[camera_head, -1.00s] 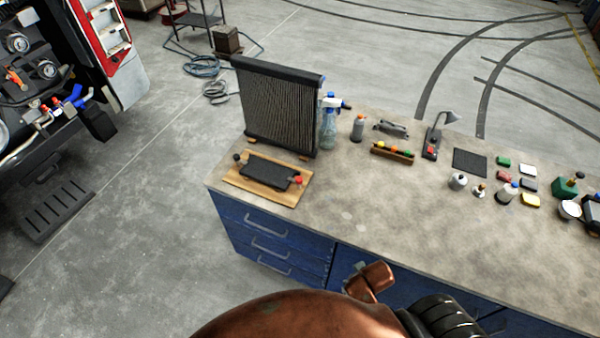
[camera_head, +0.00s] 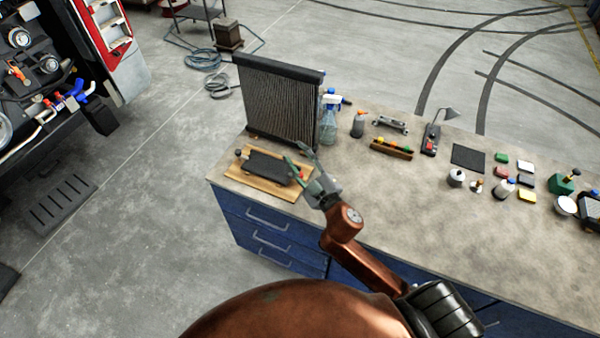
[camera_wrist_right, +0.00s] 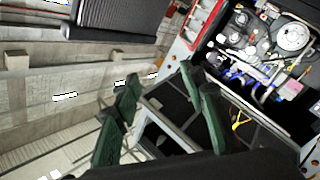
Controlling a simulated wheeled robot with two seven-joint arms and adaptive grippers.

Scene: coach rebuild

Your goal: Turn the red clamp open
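A dark flat part (camera_head: 268,167) lies on a wooden board (camera_head: 240,181) at the left end of the bench. A small red piece sat at its right end; now my right gripper (camera_head: 298,161) covers that spot, so I cannot see it clearly. A small orange-red piece (camera_head: 14,72) also shows in the engine bay at the far left, too small to identify. My right gripper's two green fingers are spread and empty, over the board's right end; they also show apart in the right wrist view (camera_wrist_right: 159,78). My left gripper is not in view.
A radiator (camera_head: 280,105) stands behind the board, with a spray bottle (camera_head: 328,120) beside it. A grey bottle (camera_head: 358,124), a tool tray (camera_head: 391,149) and several small items stand farther right. The bench front middle is clear. The open engine bay (camera_wrist_right: 262,50) shows in the wrist view.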

